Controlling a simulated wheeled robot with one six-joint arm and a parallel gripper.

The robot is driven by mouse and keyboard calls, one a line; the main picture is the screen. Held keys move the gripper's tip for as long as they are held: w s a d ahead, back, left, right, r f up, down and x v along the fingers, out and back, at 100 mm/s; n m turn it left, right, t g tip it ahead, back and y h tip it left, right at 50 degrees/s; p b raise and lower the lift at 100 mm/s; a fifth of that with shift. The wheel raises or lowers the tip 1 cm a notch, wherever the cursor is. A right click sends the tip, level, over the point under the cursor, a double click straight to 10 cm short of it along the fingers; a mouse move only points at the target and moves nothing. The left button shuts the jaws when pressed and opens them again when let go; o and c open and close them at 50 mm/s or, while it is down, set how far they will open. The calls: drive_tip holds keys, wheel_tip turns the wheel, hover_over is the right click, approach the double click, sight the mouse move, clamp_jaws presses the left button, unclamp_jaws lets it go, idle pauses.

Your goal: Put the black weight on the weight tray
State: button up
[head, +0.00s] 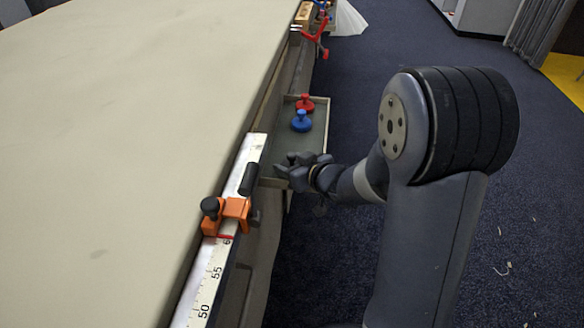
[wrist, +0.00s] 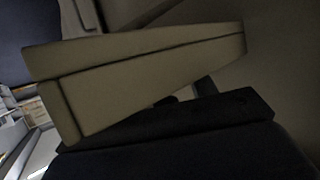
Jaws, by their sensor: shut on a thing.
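The weight tray (head: 313,175) is a shallow tray at the table's side, in the middle of the head view. A red weight (head: 305,103) and a blue weight (head: 301,121) stand in its far part. My gripper (head: 286,168) is at the near end of the tray, shut on a small dark thing that I take as the black weight. That thing barely stands out from the dark fingers, and I cannot tell whether it touches the tray. In the wrist view, a tan wall, seemingly of the tray (wrist: 150,75), crosses close in front of the dark gripper parts.
A long cloth table (head: 120,130) fills the left. Along its edge runs a white ruler (head: 208,285) carrying an orange clamp (head: 236,211) with black knobs, close to the tray's near end. Red and wooden items (head: 314,38) sit at the far edge. Dark carpet lies right.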

drive_tip(key=o, duration=1)
drive_tip(key=shift+o, duration=0.2)
drive_tip(key=shift+r, duration=0.2)
drive_tip(key=p+v, duration=0.3)
drive_tip(key=v, duration=0.9)
drive_tip(key=shift+p, duration=0.4)
drive_tip(key=shift+f, duration=0.15)
